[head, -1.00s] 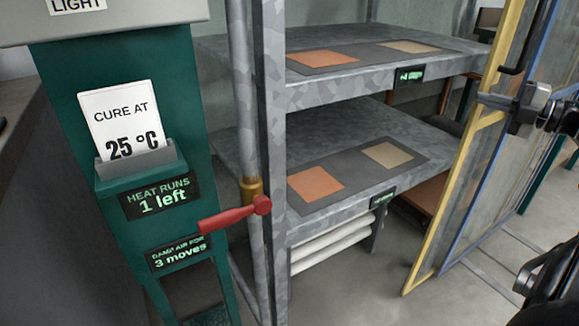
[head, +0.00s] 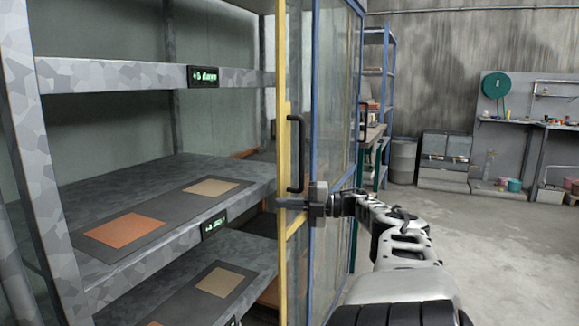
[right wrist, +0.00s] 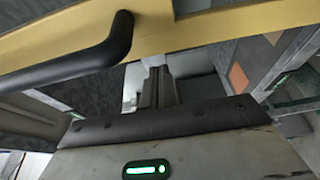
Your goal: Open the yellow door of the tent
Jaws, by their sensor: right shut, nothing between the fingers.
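The yellow-framed door (head: 283,120) of the tent shows nearly edge-on in the middle of the head view. The shelves to its left are uncovered. A black bar handle (head: 297,150) is fixed to the door; it also shows large at upper left in the right wrist view (right wrist: 85,52). My right gripper (head: 292,203) is shut and empty, at the yellow frame just below the handle and not around it. In the right wrist view its fingers (right wrist: 157,88) point at the yellow bar (right wrist: 225,27); I cannot tell if they touch. My left gripper is out of view.
Grey shelves (head: 150,75) inside the tent carry dark mats with orange (head: 125,228) and tan squares (head: 212,187). Blue-framed clear panels (head: 335,90) stand right of the door. Open concrete floor (head: 500,245) lies to the right, with a workbench (head: 530,125) at the back.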

